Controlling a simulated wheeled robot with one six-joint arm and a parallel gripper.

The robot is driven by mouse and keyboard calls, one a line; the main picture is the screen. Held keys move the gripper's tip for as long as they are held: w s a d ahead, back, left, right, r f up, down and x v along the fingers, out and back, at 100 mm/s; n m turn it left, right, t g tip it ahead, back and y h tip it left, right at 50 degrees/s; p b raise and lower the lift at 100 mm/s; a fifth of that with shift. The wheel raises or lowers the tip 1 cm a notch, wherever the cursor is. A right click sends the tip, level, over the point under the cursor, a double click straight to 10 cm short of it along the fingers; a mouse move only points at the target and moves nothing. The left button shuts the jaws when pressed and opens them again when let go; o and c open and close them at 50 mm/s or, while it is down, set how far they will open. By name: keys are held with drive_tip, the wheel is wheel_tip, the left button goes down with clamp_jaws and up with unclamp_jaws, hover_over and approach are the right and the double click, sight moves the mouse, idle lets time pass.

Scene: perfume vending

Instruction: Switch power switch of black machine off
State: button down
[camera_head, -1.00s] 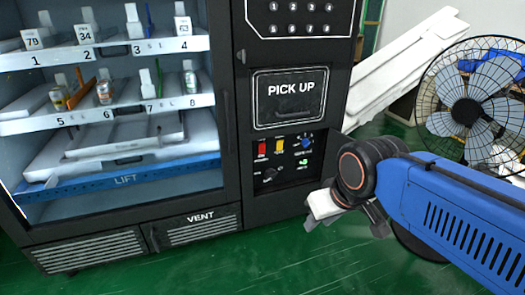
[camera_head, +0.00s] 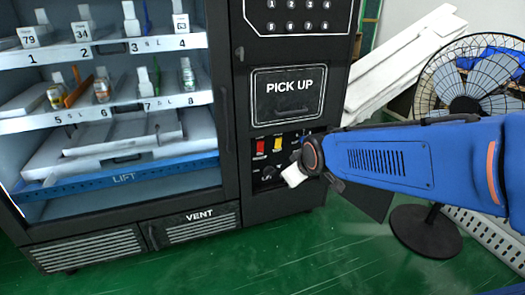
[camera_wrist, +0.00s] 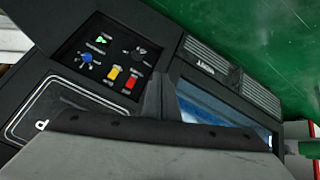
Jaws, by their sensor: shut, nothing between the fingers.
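The black machine (camera_head: 285,220) is a vending machine with a small control panel below its PICK UP door. In the head view the panel shows a red switch (camera_head: 260,147) and a yellow switch (camera_head: 277,145). The wrist view shows the red switch (camera_wrist: 130,83), yellow switch (camera_wrist: 112,72), blue knob (camera_wrist: 87,57), black knob (camera_wrist: 138,55) and a green-lit control (camera_wrist: 100,40). The labels are too small to read, so I cannot tell which is the power switch. My gripper (camera_head: 292,175) is shut and empty, in front of the panel's lower right, covering part of it.
The PICK UP door (camera_head: 289,97) is just above the panel. Shelves with bottles stand behind the glass at left. A fan (camera_head: 465,90) and white slats (camera_head: 400,60) stand to the right. Green floor (camera_head: 280,262) is open in front.

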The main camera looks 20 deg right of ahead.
sight(260, 145)
drive_tip(key=w+d+f+n+t, duration=0.25)
drive_tip(key=w+f+n, duration=0.2)
drive_tip(key=w, duration=0.75)
drive_tip(key=w+d+f+n+t, duration=0.1)
drive_tip(key=w+f+n+t, duration=0.35)
drive_tip(key=w, duration=0.75)
wheel_tip(260, 145, down, 8)
drive_tip(key=w+d+n+t, duration=0.1)
drive_tip(key=w+n+t, duration=0.1)
drive_tip(key=n+t, duration=0.2)
drive_tip(key=shift+d+n, duration=0.2)
drive_tip(key=shift+n, duration=0.2)
drive_tip(key=w, duration=0.4)
drive_tip(key=w+r, duration=0.1)
drive_tip(key=w, duration=0.4)
drive_tip(key=w+r, duration=0.1)
drive_tip(key=w, duration=0.3)
drive_tip(key=shift+w, duration=0.4)
drive_tip(key=shift+w, duration=0.1)
